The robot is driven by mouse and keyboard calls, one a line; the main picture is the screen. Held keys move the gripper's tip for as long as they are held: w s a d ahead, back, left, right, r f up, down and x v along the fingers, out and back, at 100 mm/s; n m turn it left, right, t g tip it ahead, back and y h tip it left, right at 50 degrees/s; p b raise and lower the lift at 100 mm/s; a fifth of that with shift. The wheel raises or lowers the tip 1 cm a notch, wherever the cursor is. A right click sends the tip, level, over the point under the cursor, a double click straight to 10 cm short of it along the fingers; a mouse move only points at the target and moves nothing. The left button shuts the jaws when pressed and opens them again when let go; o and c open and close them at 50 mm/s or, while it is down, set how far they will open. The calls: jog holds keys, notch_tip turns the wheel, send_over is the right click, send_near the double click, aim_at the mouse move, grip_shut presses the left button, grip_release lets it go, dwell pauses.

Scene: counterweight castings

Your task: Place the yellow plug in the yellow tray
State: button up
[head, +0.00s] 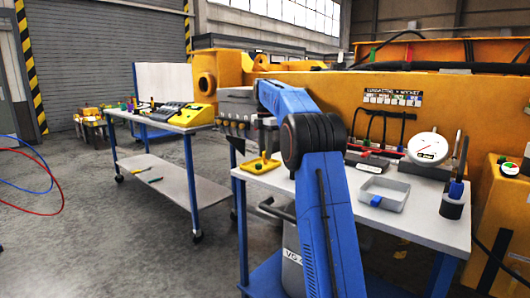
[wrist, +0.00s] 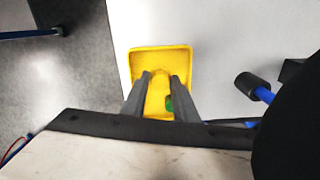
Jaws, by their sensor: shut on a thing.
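The yellow tray (head: 246,174) lies at the left end of the near table in the head view. It also shows in the wrist view (wrist: 136,60), below the fingers. My gripper (wrist: 162,78) is over the tray, shut on the yellow plug (wrist: 160,74), which blends into the tray's colour. In the head view the plug (head: 264,156) shows low over the tray, under the gripper; I cannot tell whether it touches the tray floor. A small green thing (wrist: 169,104) shows between the fingers, partly hidden.
A grey tray (head: 384,193), a white dial gauge (head: 427,149) and a dark cup with tools (head: 453,200) stand to the right on the near table. A blue-handled tool (wrist: 263,94) lies right of the yellow tray. Another table (head: 190,130) stands behind left.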

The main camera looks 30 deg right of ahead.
jog(key=shift+f, duration=0.2)
jog(key=o, duration=1)
jog(key=shift+r, duration=0.1)
notch_tip(320, 180, up, 12)
jog(key=shift+s+a+r, duration=0.1)
jog(key=shift+r, duration=0.05)
